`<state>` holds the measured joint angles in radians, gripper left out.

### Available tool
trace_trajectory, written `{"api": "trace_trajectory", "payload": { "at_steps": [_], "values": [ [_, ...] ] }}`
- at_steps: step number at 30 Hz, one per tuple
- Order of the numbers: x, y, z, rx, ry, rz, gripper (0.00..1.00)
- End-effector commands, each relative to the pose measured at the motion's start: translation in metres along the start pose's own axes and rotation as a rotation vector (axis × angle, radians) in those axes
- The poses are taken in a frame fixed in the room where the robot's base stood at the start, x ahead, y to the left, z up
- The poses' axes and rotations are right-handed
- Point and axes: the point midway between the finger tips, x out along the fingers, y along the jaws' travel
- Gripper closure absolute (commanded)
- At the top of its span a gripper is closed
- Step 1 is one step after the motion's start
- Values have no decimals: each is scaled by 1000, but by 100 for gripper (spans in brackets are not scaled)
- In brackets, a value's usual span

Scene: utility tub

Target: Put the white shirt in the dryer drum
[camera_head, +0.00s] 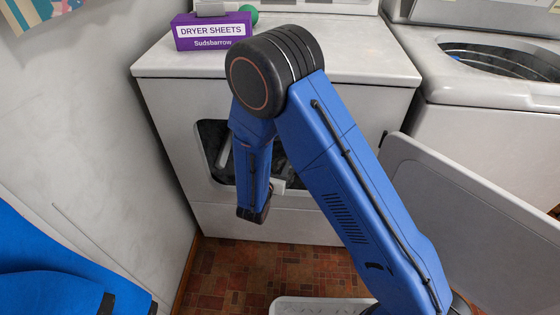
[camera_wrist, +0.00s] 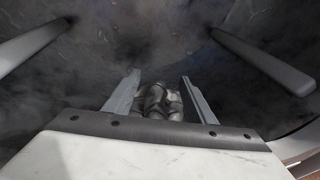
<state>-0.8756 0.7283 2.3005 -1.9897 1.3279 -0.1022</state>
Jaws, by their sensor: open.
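The dryer drum's grey inside (camera_wrist: 120,35) fills the wrist view, with raised bars at left and right. My gripper (camera_wrist: 161,92) is inside the drum, its two fingers apart. A crumpled pale cloth (camera_wrist: 158,103), which looks like the white shirt, shows in shade between and beyond the fingertips. I cannot tell whether the fingers touch it. In the head view the dryer (camera_head: 350,90) has its front opening partly hidden by my blue arm. My gripper's fingers and the cloth are hidden there.
The dryer door (camera_head: 470,210) stands open to the right. A white basket (camera_head: 310,306) is on the floor at the bottom edge. A purple dryer sheets box (camera_head: 212,31) and a green ball (camera_head: 249,14) are on the dryer top. An open washer (camera_head: 480,90) stands at right.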

Motion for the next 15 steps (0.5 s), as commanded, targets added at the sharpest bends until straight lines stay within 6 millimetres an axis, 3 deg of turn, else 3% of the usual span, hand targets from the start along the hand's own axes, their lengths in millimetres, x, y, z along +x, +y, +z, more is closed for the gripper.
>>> {"api": "trace_trajectory", "payload": {
  "at_steps": [6, 15],
  "values": [
    [-41, 1, 0, 1, 0, 3, 50],
    [-78, 1, 0, 0, 0, 3, 50]
  ]
}}
